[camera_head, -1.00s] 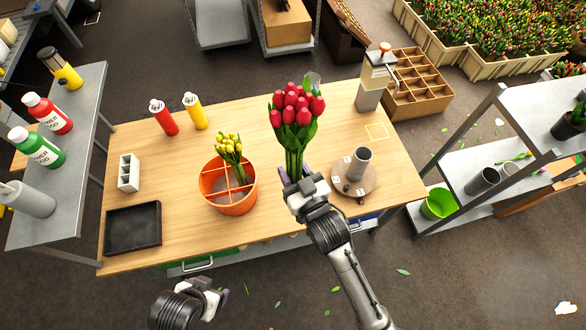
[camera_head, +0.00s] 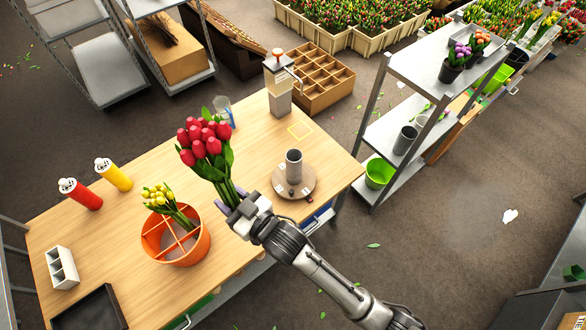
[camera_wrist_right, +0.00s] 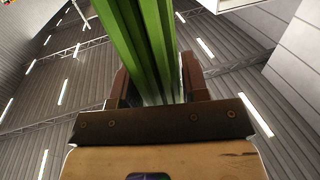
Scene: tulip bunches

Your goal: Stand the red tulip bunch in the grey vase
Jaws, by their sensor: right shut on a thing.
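The red tulip bunch (camera_head: 205,146) is upright with a slight lean to the left in the head view, above the wooden table. My right gripper (camera_head: 238,207) is shut on its green stems. The stems (camera_wrist_right: 145,45) also show between the jaws in the right wrist view; the blossoms are out of that view. The grey vase (camera_head: 293,168) stands upright on a round turntable (camera_head: 305,186), to the right of the bunch and apart from it. The vase holds no flowers that I can see. My left gripper is out of view.
An orange divided pot (camera_head: 195,247) with yellow tulips (camera_head: 160,198) stands left of my right gripper. A clear container (camera_head: 224,108) is behind the red blossoms. A tall dispenser (camera_head: 278,95) stands at the table's back corner. The tabletop between bunch and turntable is clear.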

